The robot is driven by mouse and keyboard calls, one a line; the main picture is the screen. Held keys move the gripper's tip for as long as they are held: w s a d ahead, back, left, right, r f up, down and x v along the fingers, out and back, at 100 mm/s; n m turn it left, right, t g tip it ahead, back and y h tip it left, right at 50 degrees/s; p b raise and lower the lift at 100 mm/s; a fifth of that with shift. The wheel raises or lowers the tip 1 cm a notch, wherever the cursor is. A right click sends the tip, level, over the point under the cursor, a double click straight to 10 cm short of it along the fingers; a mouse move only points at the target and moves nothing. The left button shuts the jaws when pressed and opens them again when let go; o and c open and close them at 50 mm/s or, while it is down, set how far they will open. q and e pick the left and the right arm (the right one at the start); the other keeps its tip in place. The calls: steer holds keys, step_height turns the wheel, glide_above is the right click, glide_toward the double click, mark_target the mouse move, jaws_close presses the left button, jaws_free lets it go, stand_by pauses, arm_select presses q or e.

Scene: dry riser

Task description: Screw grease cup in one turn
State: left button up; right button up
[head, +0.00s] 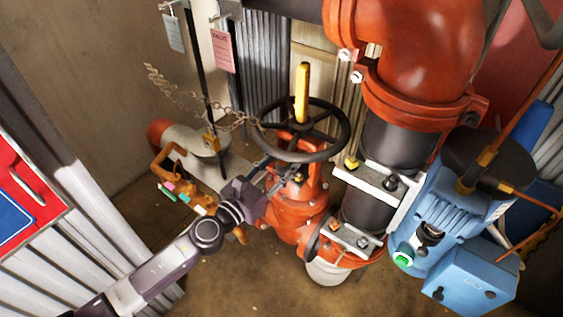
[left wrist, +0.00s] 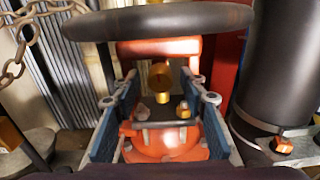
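A small brass cup (left wrist: 161,78), which looks like the grease cup, sits on the red-orange valve body (left wrist: 165,146) below the black handwheel (left wrist: 160,20). In the head view I cannot pick the cup out; the handwheel (head: 304,130) and valve (head: 297,212) show there. My left gripper (head: 270,176) reaches in from the left beside the valve, under the wheel rim. In the left wrist view its two blue-padded fingers (left wrist: 159,92) are apart, with the cup seen between and beyond them. I see no contact with the cup. My right gripper is not in view.
A yellow stem (head: 302,92) rises through the wheel. A chain (head: 190,97) hangs to its left. A thick black and red pipe (head: 397,140) and a blue motor (head: 450,215) stand at the right. An orange-handled side valve (head: 172,165) is at the left.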

arm_select(q)
steer(key=v, duration=1.2)
steer(key=shift+r, duration=0.1)
stand_by(0.5)
